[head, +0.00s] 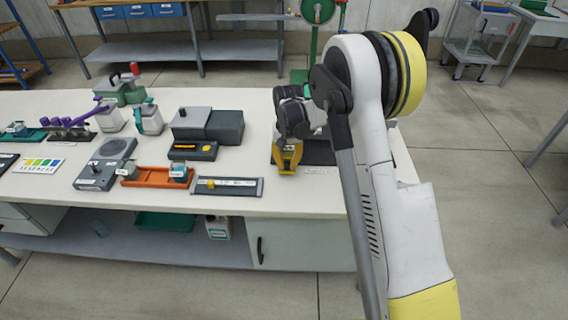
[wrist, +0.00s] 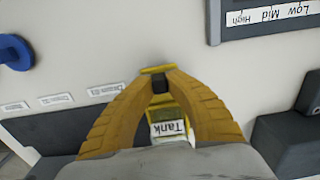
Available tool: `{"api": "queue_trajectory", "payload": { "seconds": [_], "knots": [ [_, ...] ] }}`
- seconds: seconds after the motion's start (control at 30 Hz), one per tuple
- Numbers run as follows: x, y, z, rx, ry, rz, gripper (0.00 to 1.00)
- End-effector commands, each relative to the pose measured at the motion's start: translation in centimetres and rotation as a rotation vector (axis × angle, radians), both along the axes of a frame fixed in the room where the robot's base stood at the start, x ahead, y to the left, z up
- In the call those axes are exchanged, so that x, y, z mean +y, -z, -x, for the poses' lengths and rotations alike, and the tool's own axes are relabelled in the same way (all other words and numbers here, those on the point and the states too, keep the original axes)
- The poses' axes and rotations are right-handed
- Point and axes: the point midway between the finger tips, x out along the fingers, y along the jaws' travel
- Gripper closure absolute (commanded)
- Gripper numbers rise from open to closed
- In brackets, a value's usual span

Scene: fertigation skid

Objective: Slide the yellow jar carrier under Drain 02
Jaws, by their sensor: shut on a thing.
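The yellow jar carrier (wrist: 158,69) shows in the wrist view between the fingers of my gripper (wrist: 160,85), with a yellow end at their tips. A white label reading "Tank" (wrist: 168,128) lies between the fingers, closer to the palm. My gripper is shut on the carrier. In the head view my gripper (head: 287,160) is low at the right part of the bench, over the front of a dark plate (head: 318,153). My wrist hides most of the carrier there. Small labels, one starting with "Drain" (wrist: 104,89), lie beside the fingers; their numbers are too small to read surely.
A grey panel marked Low, Mid, High (wrist: 265,20) sits near my gripper; it is left of it in the head view (head: 228,186). An orange carrier (head: 155,177) and dark grey boxes (head: 208,124) stand farther left. A blue round knob (wrist: 14,52) shows in the wrist view.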

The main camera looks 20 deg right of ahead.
Motion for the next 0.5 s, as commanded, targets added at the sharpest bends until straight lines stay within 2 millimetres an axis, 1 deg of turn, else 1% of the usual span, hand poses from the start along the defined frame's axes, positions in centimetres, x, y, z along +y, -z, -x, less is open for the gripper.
{"api": "queue_trajectory", "payload": {
  "seconds": [0.17,0.5],
  "knots": [
    [-3.0,0.1,1.0,0.001,0.005,0.001,1.0],
    [-11.2,0.1,3.7,0.002,0.006,-0.001,1.0]
  ]
}}
